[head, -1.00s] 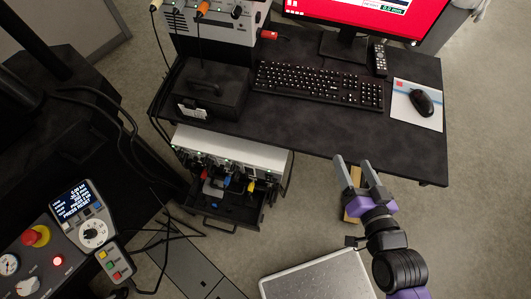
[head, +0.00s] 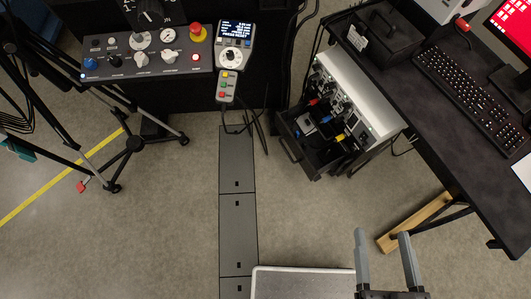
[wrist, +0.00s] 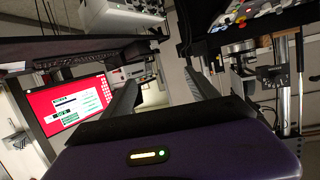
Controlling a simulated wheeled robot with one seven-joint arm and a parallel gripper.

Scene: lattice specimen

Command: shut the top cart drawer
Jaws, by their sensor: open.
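The top cart drawer (head: 294,146) stands pulled out from the cart (head: 366,108) below the desk. It is dark, with a handle bar on its front. Tools or leads with red, blue and yellow parts show in and above it. My gripper (head: 384,238) is at the lower right of the head view, open and empty, apart from the drawer and nearer to my body. In the wrist view the two fingers of my gripper (wrist: 160,85) stand apart with nothing between them. I cannot make out the drawer in the wrist view.
The black desk (head: 455,165) with a keyboard (head: 465,90) is at the right. A wooden beam (head: 415,222) lies by its leg. A control panel (head: 150,50) and pendant (head: 234,45) are at the top left. A floor cable cover (head: 237,210) runs down the middle; floor around it is clear.

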